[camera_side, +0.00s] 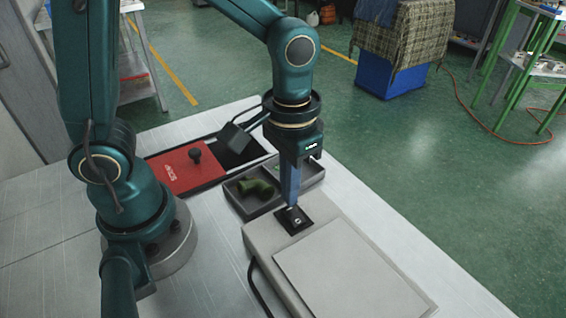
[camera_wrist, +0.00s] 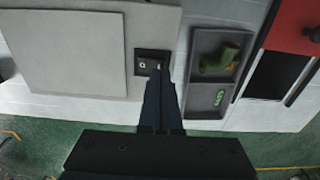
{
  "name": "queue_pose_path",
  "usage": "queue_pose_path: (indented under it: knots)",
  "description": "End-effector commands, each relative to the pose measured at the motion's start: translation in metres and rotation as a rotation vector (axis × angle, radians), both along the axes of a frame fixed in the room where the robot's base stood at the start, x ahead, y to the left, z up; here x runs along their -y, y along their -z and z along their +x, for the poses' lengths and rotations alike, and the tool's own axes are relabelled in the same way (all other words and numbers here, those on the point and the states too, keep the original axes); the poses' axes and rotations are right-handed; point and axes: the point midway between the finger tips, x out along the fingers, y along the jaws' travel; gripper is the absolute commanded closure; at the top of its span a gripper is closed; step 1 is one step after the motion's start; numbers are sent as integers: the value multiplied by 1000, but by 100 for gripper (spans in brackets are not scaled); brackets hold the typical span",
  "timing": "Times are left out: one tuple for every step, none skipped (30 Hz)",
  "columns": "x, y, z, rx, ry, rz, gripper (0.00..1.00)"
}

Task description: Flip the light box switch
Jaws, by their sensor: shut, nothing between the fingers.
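The light box (camera_side: 340,262) is a pale grey box with a flat lighter panel on top, standing on the table at the front right of the side view. It also fills the upper left of the wrist view (camera_wrist: 75,50). Its black switch plate (camera_side: 296,222) is near the box's far end, and shows in the wrist view (camera_wrist: 143,62) with a small light mark on it. My gripper (camera_side: 291,204) points down with its shut fingertips at the switch plate. In the wrist view the fingertips (camera_wrist: 160,72) overlap the plate's edge. I cannot tell whether they touch the switch.
A grey two-part tray (camera_side: 283,187) beside the box holds a green piece (camera_side: 256,189) and small green items. A red lid (camera_side: 186,167) with a black knob lies beside a dark opening (camera_side: 240,152). A black cable (camera_side: 258,285) runs along the box's side.

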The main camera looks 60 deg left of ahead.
Motion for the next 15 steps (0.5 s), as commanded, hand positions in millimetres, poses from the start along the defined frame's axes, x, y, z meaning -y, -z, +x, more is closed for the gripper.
queue_pose_path:
  knots:
    - [0,1,0,-1,0,0,100]
    - [0,1,0,-1,0,0,100]
    - [0,2,0,-2,0,0,100]
    - [0,2,0,-2,0,1,100]
    - [0,3,0,-2,0,1,100]
    - [0,3,0,-2,0,1,100]
    - [0,4,0,-2,0,0,100]
    - [0,4,0,-2,0,0,100]
    - [0,5,0,-1,0,0,100]
    - [0,5,0,-1,0,0,100]
    - [0,5,0,-1,0,0,100]
    - [0,6,0,-1,0,0,100]
    - [0,6,0,-1,0,0,100]
    - [0,7,0,-1,0,0,100]
    - [0,8,0,-1,0,0,100]
